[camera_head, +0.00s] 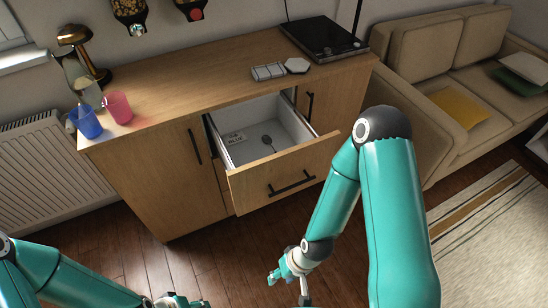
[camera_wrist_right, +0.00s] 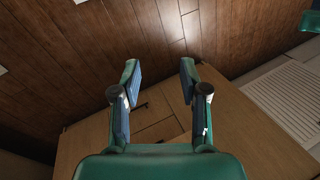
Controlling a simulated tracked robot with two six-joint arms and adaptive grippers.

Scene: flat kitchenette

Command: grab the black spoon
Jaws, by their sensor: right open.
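The black spoon (camera_head: 268,140) lies on the white floor of the open drawer (camera_head: 303,172) in the head view. It is small there; a dark round end and a thin handle show. My right gripper (camera_head: 288,287) is in front of the drawer, apart from it and the spoon. In the right wrist view my right gripper (camera_wrist_right: 160,80) is open with nothing between its fingers. The spoon does not show clearly in that view. My left gripper (camera_head: 180,301) is at the bottom edge of the head view, partly cut off, and its fingers are unclear.
A labelled white piece (camera_head: 233,138) lies in the drawer's left part. The wooden cabinet (camera_head: 165,170) carries pink (camera_head: 118,107) and blue (camera_head: 86,121) cups, a lamp (camera_head: 83,50) and a black hob (camera_head: 325,38). A sofa (camera_head: 440,70) stands right. The floor in front is clear.

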